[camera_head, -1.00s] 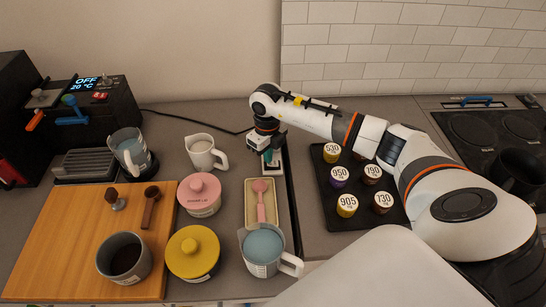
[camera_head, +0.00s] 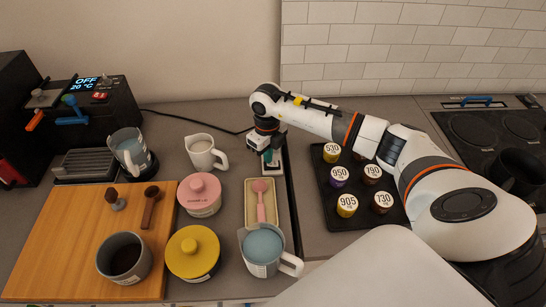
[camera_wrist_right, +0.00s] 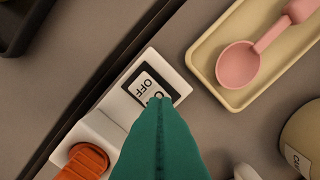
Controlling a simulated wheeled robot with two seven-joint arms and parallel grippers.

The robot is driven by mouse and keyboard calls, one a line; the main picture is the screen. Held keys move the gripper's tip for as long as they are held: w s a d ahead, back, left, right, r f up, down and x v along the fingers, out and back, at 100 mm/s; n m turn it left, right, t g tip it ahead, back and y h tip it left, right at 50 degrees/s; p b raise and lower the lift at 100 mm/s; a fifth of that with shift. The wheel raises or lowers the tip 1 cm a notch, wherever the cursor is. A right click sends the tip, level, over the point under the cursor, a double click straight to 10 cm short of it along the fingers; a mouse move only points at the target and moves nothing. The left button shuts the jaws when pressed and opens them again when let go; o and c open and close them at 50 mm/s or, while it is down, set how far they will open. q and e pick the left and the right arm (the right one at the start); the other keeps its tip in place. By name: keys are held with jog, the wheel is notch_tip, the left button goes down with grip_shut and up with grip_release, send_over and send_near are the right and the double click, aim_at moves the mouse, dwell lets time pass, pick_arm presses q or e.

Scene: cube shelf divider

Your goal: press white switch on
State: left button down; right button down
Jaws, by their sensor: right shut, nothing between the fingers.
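The white switch (camera_wrist_right: 158,72) is a white block with a dark-framed rocker face, seen close in the right wrist view. The letters OFF are legible on it, and the rest of the face is partly hidden by my fingers. The white block also shows in the head view (camera_head: 272,180), under my right gripper. My right gripper (camera_wrist_right: 161,101) has green fingers, shut and empty, with the tips over the switch face. I cannot tell for sure whether they touch it. In the head view, my right gripper (camera_head: 268,157) points down at the block. My left gripper is not in view.
An orange plug (camera_wrist_right: 84,162) sits in the same white block. A beige tray (camera_wrist_right: 238,100) with a pink spoon (camera_wrist_right: 240,62) lies close beside it. A white jug (camera_head: 202,152), pink pot (camera_head: 200,194) and black capsule tray (camera_head: 325,187) stand around.

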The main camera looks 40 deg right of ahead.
jog(key=shift+f+b, duration=0.45)
jog(key=shift+f, duration=0.05)
jog(key=shift+r, duration=0.1)
notch_tip(320, 180, up, 6)
jog(key=p, duration=0.4)
dwell(0.5)
